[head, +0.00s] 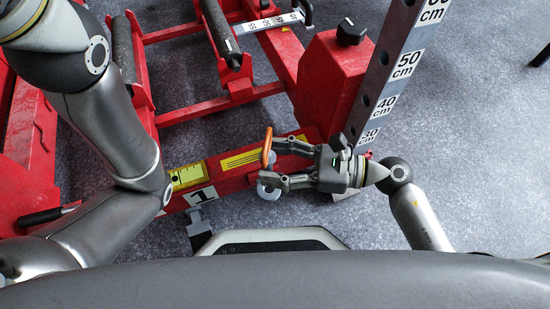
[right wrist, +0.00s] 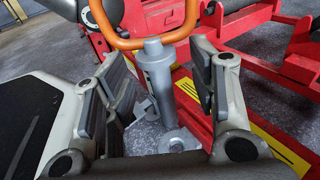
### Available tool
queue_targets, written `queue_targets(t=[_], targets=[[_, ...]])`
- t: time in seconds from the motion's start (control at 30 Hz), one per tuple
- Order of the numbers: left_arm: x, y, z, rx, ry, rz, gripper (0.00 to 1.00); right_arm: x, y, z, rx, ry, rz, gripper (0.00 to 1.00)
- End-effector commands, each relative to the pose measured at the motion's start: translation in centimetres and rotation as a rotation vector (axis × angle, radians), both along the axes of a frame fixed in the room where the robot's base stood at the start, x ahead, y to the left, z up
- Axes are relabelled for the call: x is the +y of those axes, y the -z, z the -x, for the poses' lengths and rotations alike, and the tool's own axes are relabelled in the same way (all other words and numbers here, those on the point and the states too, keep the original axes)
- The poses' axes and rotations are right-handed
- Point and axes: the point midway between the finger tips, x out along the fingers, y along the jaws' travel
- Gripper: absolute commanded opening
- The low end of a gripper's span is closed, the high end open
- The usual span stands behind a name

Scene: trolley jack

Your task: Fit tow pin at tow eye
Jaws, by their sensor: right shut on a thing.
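The tow pin has an orange loop handle (head: 267,147) and a grey shaft (right wrist: 160,80). My right gripper (head: 272,165) is shut on the tow pin, with the shaft between its fingers and the orange handle above them in the right wrist view. A light grey ring (head: 268,189), which looks like the tow eye, sits beside the red beam and also shows in the right wrist view (right wrist: 180,142). The pin's lower end is over or at this ring; I cannot tell whether it is in the hole. My left gripper is outside the view.
The red jack frame (head: 210,118) stands behind, with a yellow label and a plate marked 1 (head: 201,196). A red block with a black knob (head: 351,31) and an upright centimetre scale (head: 390,80) stand behind my right gripper.

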Motion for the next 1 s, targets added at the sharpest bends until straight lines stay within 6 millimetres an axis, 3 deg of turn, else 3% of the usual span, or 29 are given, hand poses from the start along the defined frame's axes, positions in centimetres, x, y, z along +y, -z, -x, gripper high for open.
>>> queue_targets(t=[0.5, 1.0], targets=[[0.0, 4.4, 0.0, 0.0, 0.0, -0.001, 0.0, 0.0, 4.9, 0.0, 0.0, 0.0, -0.002, 0.09], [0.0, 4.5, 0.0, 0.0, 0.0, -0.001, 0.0, 0.0, 5.1, 0.0, 0.0, 0.0, -0.002, 0.09]])
